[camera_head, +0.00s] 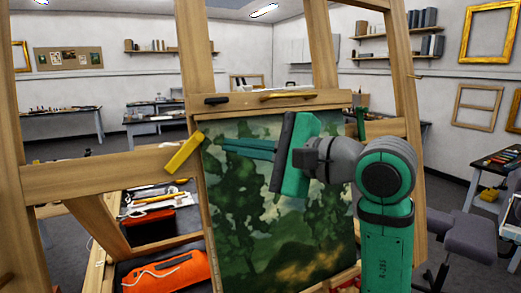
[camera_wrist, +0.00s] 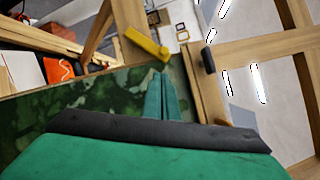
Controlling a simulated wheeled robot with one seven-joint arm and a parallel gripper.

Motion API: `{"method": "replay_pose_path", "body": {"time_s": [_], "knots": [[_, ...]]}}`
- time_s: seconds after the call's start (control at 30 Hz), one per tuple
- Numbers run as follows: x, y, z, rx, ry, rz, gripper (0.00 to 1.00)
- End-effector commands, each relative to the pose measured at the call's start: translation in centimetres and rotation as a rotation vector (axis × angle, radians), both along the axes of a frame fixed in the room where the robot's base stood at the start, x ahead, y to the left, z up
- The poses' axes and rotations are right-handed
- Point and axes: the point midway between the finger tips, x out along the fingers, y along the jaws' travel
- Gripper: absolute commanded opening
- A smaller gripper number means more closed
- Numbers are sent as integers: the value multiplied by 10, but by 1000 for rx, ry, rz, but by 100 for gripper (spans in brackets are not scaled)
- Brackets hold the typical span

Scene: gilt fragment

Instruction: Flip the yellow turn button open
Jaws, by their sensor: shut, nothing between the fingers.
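The yellow turn button (camera_head: 184,152) is a short bar on the wooden frame at the left edge of the green painting (camera_head: 262,235). It sits tilted in the head view, its upper end toward the painting's corner. In the wrist view the yellow turn button (camera_wrist: 147,44) lies just beyond my fingertips. My gripper (camera_head: 224,145) is shut and empty, its green fingers pointing left across the front of the painting. The fingertips end a little to the right of the button in the head view. In the wrist view my gripper (camera_wrist: 170,70) comes close to the button's lower end; I cannot tell whether they touch.
A wooden easel (camera_head: 90,175) surrounds the painting. A black turn button (camera_head: 216,100) sits on its upper crossbar. An orange pouch (camera_head: 168,272) lies on a surface at lower left. A grey stool or bench (camera_head: 455,232) stands at right.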

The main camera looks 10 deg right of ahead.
Motion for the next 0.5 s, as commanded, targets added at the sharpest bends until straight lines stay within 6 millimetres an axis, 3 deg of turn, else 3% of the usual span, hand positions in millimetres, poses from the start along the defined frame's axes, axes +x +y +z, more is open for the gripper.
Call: {"method": "replay_pose_path", "body": {"time_s": [0.2,0.5], "knots": [[-1,25,8,-2,-3,2,0],[0,31,10,-1,-2,0,0]]}}
